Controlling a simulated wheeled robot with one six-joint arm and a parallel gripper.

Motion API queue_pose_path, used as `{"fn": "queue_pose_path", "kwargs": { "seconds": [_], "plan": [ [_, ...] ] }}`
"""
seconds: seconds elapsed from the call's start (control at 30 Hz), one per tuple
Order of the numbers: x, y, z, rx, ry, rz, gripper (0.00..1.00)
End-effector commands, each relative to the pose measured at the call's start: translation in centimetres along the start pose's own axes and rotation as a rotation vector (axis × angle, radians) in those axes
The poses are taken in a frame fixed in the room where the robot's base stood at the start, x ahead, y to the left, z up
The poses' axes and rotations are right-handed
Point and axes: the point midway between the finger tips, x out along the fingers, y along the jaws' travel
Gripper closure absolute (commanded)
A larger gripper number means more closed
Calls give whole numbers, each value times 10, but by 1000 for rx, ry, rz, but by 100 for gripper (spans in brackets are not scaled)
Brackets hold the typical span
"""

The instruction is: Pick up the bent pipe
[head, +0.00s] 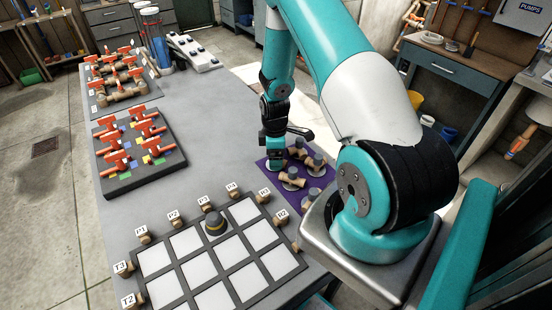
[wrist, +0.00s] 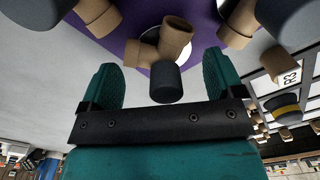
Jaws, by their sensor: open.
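Several brown pipe fittings with dark grey round ends sit on a purple mat (head: 262,180) on the right side of the table. My gripper (head: 275,162) is low over the mat's left part, beside these fittings. In the wrist view my gripper (wrist: 158,70) is open, with two teal fingers apart. A brown bent pipe (wrist: 176,38) with a dark grey end (wrist: 165,82) shows between and beyond the fingers, over a white disc. The fingers do not visibly close on it. The arm hides part of the mat in the head view.
Other brown fittings (wrist: 100,14) stand close on both sides. A grid tray (head: 207,268) with white squares and labelled pegs lies in front, holding a grey, yellow-banded knob (head: 214,222). Racks of red-handled valves (head: 140,180) stand at left. The table's middle is clear.

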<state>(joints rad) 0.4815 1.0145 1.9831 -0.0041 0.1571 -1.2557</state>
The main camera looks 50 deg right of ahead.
Motion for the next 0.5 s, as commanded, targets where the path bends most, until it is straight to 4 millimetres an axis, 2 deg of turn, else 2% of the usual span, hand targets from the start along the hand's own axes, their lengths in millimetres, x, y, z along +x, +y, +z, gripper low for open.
{"fn": "queue_pose_path", "kwargs": {
  "seconds": [0.3, 0.37, 0.5],
  "plan": [
    [7, 0, 0, 0, 0, 1, 13],
    [7, 0, 0, 0, 0, 1, 24],
    [7, 0, 0, 0, 0, 0, 56]
  ]
}}
